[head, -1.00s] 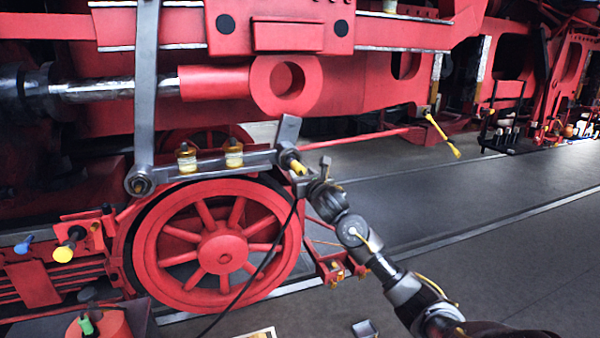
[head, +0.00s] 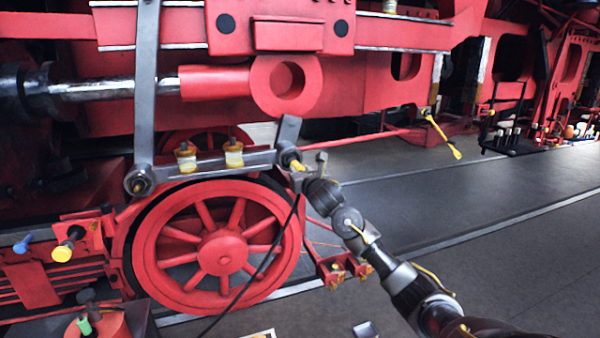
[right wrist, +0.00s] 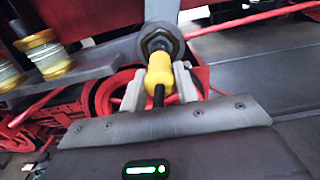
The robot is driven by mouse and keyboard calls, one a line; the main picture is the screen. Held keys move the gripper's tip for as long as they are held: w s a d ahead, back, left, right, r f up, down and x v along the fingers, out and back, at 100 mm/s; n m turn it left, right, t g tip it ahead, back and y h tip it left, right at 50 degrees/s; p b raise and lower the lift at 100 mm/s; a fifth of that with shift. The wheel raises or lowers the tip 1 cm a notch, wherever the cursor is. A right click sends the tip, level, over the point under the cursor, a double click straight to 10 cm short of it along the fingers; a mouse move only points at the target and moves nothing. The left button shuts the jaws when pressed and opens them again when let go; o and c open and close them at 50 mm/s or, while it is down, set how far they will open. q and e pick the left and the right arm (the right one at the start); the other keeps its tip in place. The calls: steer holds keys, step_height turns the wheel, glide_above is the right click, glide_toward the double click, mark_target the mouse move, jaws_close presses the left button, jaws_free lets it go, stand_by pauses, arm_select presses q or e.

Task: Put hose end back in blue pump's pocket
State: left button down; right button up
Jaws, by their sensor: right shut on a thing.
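The yellow hose end (right wrist: 159,72) sits between the two pale fingers of my right gripper (right wrist: 160,88), which is shut on it. Its far end meets a dark hex fitting (right wrist: 160,42) on the grey rod; I cannot tell how deep it sits. In the head view, the hose end (head: 297,166) and my right gripper (head: 300,175) are at the rod's right end. The black hose (head: 268,258) hangs from there down past the red wheel. No blue pump or pocket can be made out. My left gripper is not in view.
Two yellow-and-clear cups (head: 234,154) stand on the grey rod (head: 208,164), left of my gripper. The red spoked wheel (head: 222,247) is below it. A blue-tipped peg (head: 22,244) and a yellow knob (head: 62,253) stick out at left. The grey floor (head: 480,250) at right is open.

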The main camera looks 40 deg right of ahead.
stand_by(0.3)
steer(key=shift+v, duration=2.55)
